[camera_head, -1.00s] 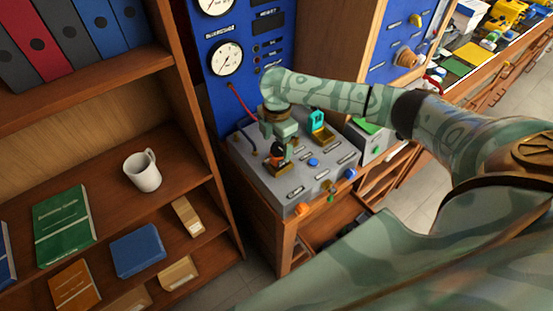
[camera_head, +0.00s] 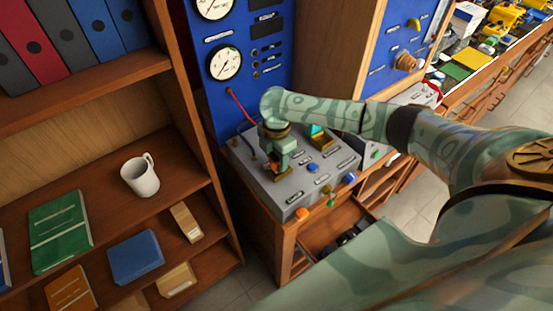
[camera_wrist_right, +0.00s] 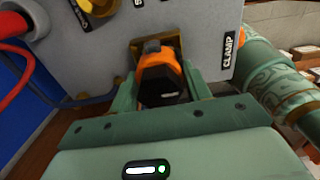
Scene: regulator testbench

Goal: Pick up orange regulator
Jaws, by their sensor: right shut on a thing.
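The orange regulator (camera_wrist_right: 160,80) has an orange body with a dark front. In the right wrist view it sits between the two green fingers of my right gripper (camera_wrist_right: 162,95), which is shut on it. Behind it is a brass-coloured seat on the grey testbench panel (camera_wrist_right: 204,30); I cannot tell whether the regulator still touches the seat. In the head view my right gripper (camera_head: 278,166) is over the left part of the grey testbench (camera_head: 291,201), and only a small bit of orange shows at its fingers. My left gripper is not in view.
A second brass holder with a teal part (camera_head: 322,138) stands on the bench beside my gripper. Orange, green and blue knobs line its front edge. A blue gauge panel (camera_head: 262,95) rises behind. A wooden shelf with a white mug (camera_head: 140,177) stands at left.

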